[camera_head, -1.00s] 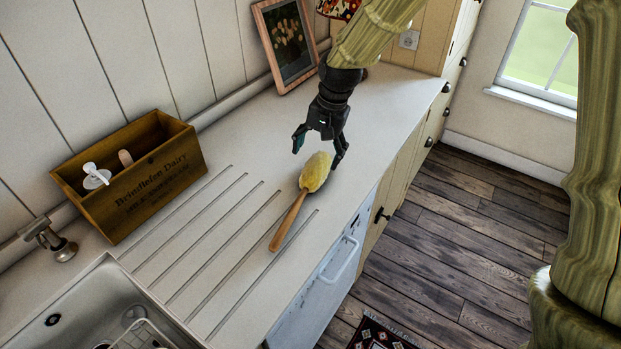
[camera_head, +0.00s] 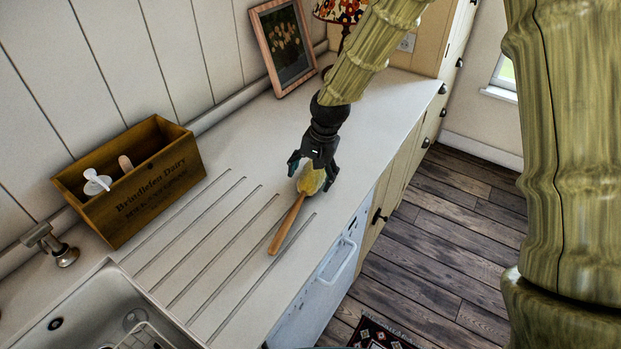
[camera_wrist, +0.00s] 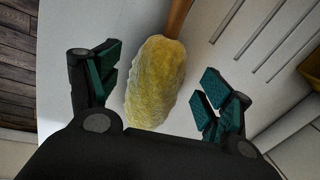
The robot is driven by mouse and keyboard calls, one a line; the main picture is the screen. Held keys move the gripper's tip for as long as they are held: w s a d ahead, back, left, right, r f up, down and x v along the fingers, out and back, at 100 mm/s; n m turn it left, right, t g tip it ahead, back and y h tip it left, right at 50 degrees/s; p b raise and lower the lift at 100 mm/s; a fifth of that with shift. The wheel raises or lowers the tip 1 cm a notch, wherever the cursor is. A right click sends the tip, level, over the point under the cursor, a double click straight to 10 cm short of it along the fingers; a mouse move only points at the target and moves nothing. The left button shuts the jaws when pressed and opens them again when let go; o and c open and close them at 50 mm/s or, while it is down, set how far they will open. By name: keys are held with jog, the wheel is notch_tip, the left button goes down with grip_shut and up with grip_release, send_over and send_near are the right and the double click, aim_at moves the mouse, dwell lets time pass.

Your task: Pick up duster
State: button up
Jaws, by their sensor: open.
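The duster lies on the white counter, with a yellow fluffy head (camera_head: 311,181) and a wooden handle (camera_head: 286,225) pointing toward the sink. My gripper (camera_head: 312,176) is open over the duster's head, with one finger on each side of it. In the wrist view the yellow head (camera_wrist: 155,84) shows between the green-padded fingers of my gripper (camera_wrist: 163,88), with a visible gap on both sides.
A wooden box (camera_head: 160,190) with brushes stands against the wall at left. The sink (camera_head: 75,320) is at lower left. A framed picture (camera_head: 284,45) and a patterned lamp (camera_head: 341,12) stand at the back. The counter (camera_head: 250,140) around the duster is clear.

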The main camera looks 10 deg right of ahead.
jog(key=shift+w+a+f+p, duration=0.15)
jog(key=shift+f+p, duration=0.15)
jog(key=shift+f, duration=0.6)
jog(key=shift+w+a+f+p, duration=0.1)
jog(key=shift+f+p, duration=0.2)
jog(key=shift+f, duration=0.55)
jog(key=shift+s, duration=0.1)
jog(key=c, duration=1.1)
